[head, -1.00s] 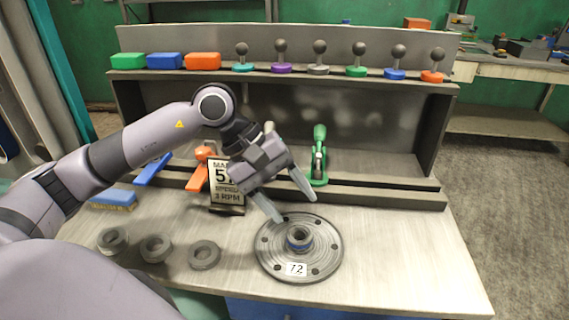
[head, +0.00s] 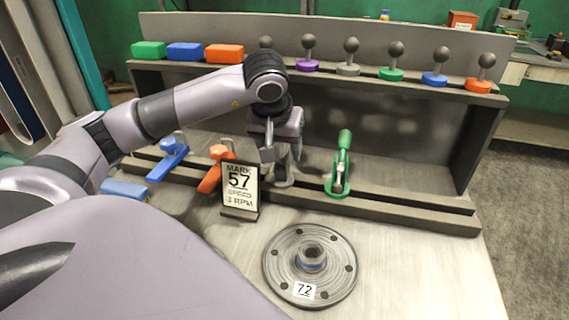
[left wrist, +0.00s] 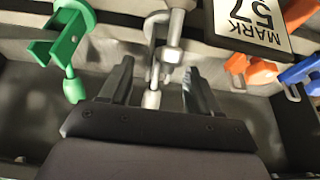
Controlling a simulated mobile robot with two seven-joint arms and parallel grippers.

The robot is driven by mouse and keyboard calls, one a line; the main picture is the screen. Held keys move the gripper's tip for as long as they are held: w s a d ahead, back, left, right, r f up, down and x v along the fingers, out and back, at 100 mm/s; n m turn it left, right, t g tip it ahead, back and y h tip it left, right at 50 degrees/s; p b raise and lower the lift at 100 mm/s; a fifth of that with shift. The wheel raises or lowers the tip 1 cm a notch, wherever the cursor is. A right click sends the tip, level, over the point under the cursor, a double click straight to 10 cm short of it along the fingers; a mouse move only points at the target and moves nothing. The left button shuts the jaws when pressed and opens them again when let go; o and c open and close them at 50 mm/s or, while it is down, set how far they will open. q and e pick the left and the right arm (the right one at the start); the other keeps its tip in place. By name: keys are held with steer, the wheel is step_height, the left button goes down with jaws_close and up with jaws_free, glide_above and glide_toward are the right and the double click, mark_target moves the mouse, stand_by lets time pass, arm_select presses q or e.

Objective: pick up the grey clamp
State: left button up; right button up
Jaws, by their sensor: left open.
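The grey clamp (head: 284,182) stands on the rack's lower ledge, between the orange clamp and the green clamp. In the head view my left gripper partly hides it. My left gripper (head: 281,154) is open and points down at the clamp. In the left wrist view the grey clamp (left wrist: 173,48) shows just ahead of the open fingers (left wrist: 158,70), roughly in line with the gap. A pale rod end reaches between the fingers. I cannot tell whether they touch it. My right gripper is not in view.
The green clamp (head: 340,175) stands to the right; the orange clamp (head: 212,172) and blue clamp (head: 168,160) to the left. The MARK 57 sign (head: 240,190) stands close in front. A round flange plate (head: 283,262) lies on the bench. Ball-topped knobs line the shelf (head: 440,92) above.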

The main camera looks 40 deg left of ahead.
mark_target(282, 171)
arm_select(q)
steer(key=x, duration=0.5)
steer(key=shift+w+f+p, duration=0.2)
steer(key=shift+p, duration=0.2)
steer(key=shift+a+r, duration=0.1)
steer(key=c, duration=1.1)
steer(key=shift+o, duration=0.2)
